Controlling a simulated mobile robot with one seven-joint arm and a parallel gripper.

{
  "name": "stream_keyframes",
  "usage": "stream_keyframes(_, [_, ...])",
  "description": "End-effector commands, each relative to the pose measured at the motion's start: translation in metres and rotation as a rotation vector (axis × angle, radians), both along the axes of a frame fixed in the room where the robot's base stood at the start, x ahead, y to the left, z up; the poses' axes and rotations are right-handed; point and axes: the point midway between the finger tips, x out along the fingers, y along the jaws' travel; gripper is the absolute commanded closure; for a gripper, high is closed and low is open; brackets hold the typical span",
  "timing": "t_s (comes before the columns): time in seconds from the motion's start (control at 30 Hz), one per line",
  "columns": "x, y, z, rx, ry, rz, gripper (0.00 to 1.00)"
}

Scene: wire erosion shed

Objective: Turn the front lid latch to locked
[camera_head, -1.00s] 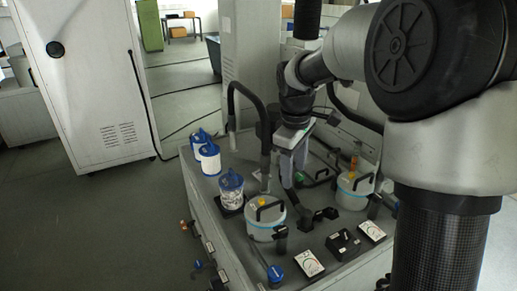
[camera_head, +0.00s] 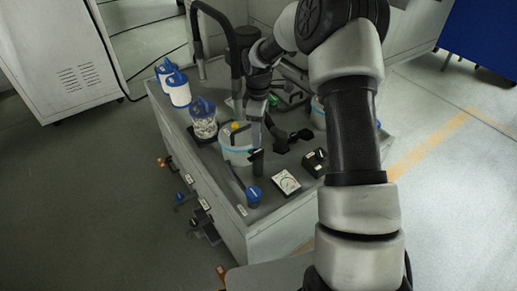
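The front pot (camera_head: 238,154) is pale with a blue band and a black handle on its lid, and stands on the grey bench top. A black latch (camera_head: 257,161) shows at its right side; I cannot tell its turn position. My gripper (camera_head: 256,138) points down just behind and above the latch, close to the pot's right edge. Its fingers are small and partly merged with dark parts behind, so I cannot tell open from shut or whether it touches anything. A second pot (camera_head: 318,113) is mostly hidden behind my arm.
A dial gauge (camera_head: 287,182), blue knob (camera_head: 254,195) and black switch box (camera_head: 315,163) sit on the front of the bench (camera_head: 225,188). A clear jar (camera_head: 203,122) and white blue-topped canisters (camera_head: 179,92) stand left. A black hose (camera_head: 196,35) rises behind.

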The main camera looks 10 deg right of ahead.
Motion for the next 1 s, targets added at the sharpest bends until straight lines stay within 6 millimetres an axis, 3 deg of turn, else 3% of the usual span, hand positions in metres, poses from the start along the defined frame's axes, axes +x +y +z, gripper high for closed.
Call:
stream_keyframes(0.1, [-0.001, 0.0, -0.028, 0.001, 0.003, -0.001, 0.49])
stream_keyframes(0.3, [-0.001, 0.0, -0.059, 0.0, 0.002, -0.002, 0.49])
stream_keyframes(0.5, [0.0, 0.0, -0.071, 0.0, 0.0, -0.002, 0.49])
stream_keyframes(0.77, [0.0, 0.0, -0.072, 0.0, 0.0, -0.002, 0.49])
stream_keyframes(1.0, [0.0, 0.0, -0.072, 0.0, 0.0, -0.002, 0.86])
